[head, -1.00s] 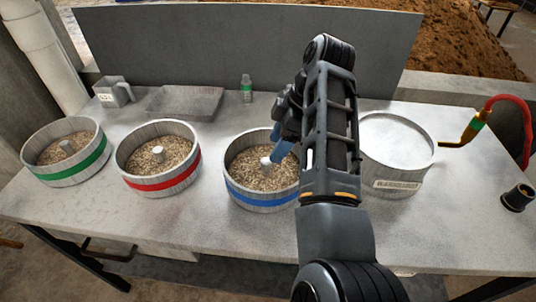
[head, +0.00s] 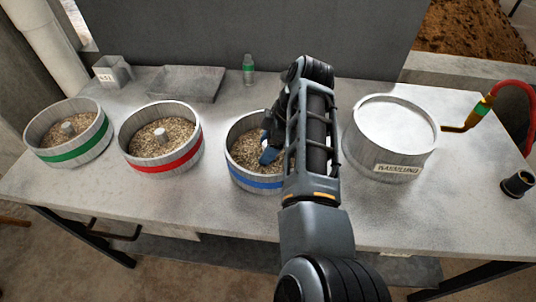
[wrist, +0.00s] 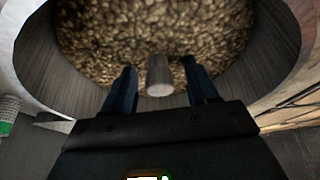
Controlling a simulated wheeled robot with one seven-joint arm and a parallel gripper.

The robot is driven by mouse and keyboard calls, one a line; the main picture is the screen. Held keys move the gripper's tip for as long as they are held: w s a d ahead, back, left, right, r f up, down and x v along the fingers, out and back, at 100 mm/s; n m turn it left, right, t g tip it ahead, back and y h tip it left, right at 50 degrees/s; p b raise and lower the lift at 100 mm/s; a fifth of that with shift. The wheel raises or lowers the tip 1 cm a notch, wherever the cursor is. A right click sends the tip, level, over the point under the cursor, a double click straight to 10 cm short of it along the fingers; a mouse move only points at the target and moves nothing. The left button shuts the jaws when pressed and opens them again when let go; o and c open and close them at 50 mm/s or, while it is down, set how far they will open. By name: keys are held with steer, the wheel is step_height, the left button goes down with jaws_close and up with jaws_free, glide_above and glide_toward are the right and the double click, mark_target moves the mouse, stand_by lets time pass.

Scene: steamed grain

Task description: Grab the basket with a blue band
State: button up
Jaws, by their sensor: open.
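The blue-banded basket (head: 256,182) is a round grey tub of grain on the table, partly hidden behind my arm in the head view. My gripper (head: 268,155) is over it, with its fingers down inside the rim. In the wrist view the basket's inner wall (wrist: 272,50) curves around the grain. A pale upright knob (wrist: 160,76) stands in its middle. My gripper (wrist: 160,88) is open, with one blue finger on each side of the knob. I cannot tell whether the fingers touch it.
A red-banded basket (head: 180,161) and a green-banded basket (head: 75,154) stand to the left. A large lidded pot (head: 398,168) stands close on the right. The table front (head: 150,212) is clear.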

steer(key=shift+c, duration=0.3)
jaws_close()
stand_by(0.9)
steer(key=shift+r, duration=0.1)
